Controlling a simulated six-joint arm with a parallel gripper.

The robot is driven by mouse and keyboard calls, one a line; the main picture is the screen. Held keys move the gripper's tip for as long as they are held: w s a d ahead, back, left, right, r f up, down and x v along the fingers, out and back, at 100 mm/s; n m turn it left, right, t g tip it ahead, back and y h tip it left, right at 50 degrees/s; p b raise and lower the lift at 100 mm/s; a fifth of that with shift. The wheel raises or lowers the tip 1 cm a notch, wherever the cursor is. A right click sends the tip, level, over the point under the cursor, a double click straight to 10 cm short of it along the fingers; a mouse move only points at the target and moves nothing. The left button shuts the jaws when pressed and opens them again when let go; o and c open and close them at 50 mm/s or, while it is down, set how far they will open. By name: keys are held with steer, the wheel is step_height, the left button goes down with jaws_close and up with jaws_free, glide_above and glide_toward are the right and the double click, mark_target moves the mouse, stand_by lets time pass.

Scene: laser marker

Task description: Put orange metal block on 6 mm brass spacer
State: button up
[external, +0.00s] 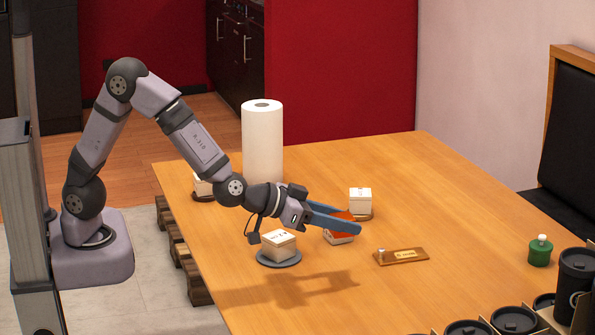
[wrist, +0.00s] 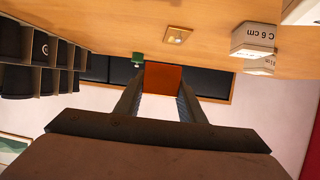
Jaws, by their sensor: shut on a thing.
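My gripper (external: 335,219) is shut on the orange metal block (external: 341,238), holding it above the table. In the wrist view the orange block (wrist: 162,77) fills the space between my fingertips (wrist: 161,82). A small brown plate with a brass-coloured label and a small metal peg (external: 402,256) lies on the table to the right of and below the block in the external view. It also shows in the wrist view (wrist: 178,36), apart from the block. Its label is too small to read, so I cannot tell whether it is the 6 mm brass spacer.
White boxes stand on a grey disc (external: 279,259), on a brown disc behind my gripper (external: 360,200), and at the far left. One reads "C 6cm" (wrist: 254,38). A paper roll (external: 262,142), green bottle (external: 540,251) and dark cups (external: 573,285) also stand around.

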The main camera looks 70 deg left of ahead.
steer(key=shift+w+a, duration=0.2)
steer(key=shift+a, duration=0.25)
steer(key=shift+n+y, duration=0.4)
steer(key=shift+y, duration=0.1)
steer(key=a+f, duration=0.2)
steer(key=a+f+p, duration=0.1)
steer(key=f, duration=0.1)
steer(key=shift+w, duration=0.35)
steer(key=shift+n+y, duration=0.6)
steer(key=shift+y, duration=0.1)
steer(key=w, duration=0.1)
steer(key=w+a+f, duration=0.1)
steer(key=w, duration=0.1)
steer(key=w+a+p, duration=0.1)
steer(key=w, duration=0.1)
steer(key=shift+w+a+f, duration=0.15)
steer(key=shift+w+f, duration=0.05)
steer(key=shift+w, duration=0.05)
steer(key=w, duration=0.2)
steer(key=w+r, duration=0.1)
steer(key=w, duration=0.1)
steer(key=w+d+r, duration=0.1)
steer(key=w, duration=0.1)
steer(key=shift+w, duration=0.2)
step_height(320, 180, up, 5)
glide_above(402, 255)
steer(key=shift+a+f+m+h, duration=0.1)
steer(key=shift+f+m+h, duration=0.2)
steer(key=shift+m+h, duration=0.25)
steer(key=shift+f, duration=0.1)
